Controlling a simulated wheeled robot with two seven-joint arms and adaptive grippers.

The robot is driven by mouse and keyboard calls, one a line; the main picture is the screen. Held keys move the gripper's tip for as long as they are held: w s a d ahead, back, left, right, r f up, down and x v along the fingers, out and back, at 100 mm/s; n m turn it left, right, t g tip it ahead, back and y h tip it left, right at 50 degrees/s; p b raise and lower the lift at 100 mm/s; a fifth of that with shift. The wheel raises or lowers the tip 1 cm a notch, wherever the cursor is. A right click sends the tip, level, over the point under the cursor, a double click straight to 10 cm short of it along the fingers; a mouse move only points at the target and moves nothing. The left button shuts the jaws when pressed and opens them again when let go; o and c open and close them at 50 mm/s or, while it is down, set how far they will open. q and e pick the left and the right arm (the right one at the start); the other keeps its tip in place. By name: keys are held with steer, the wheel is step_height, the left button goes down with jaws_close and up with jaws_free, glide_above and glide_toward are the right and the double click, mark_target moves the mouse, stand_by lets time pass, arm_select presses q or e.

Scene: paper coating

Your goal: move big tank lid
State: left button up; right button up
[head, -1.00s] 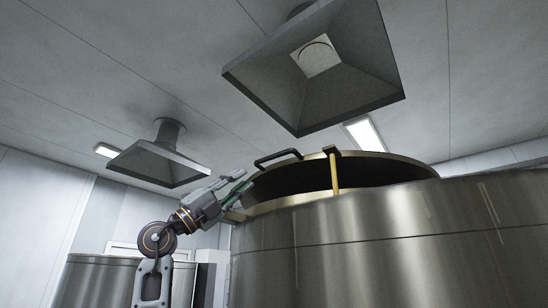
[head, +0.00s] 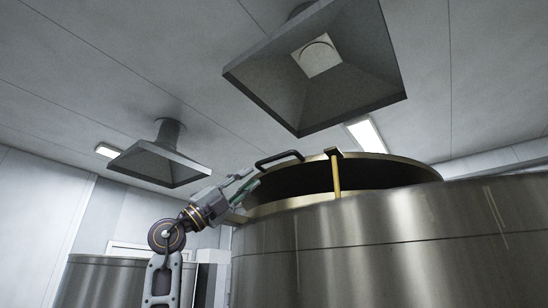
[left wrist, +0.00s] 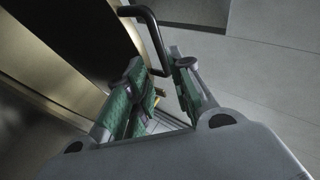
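The big steel tank (head: 390,235) fills the right of the head view. Its lid (head: 400,170) is raised at a tilt, showing a dark underside, with a yellow rod (head: 336,178) below its edge. A black bar handle (head: 280,158) stands on the lid's left edge. My left gripper (head: 250,184) is just below and left of the handle, its green-padded fingers apart. In the left wrist view the handle (left wrist: 152,35) shows beyond and partly between the open fingertips (left wrist: 157,66); contact cannot be told. My right gripper is not in view.
A large hood (head: 320,75) hangs above the tank and a smaller hood (head: 158,160) hangs at the left. A second steel tank (head: 100,280) stands at the lower left. The air left of my left arm looks clear.

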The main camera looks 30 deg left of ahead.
mark_target(272, 160)
arm_select(q)
steer(key=shift+p+x, duration=2.35)
steer(key=shift+x, duration=3.5)
steer(key=shift+c, duration=0.4)
jaws_close()
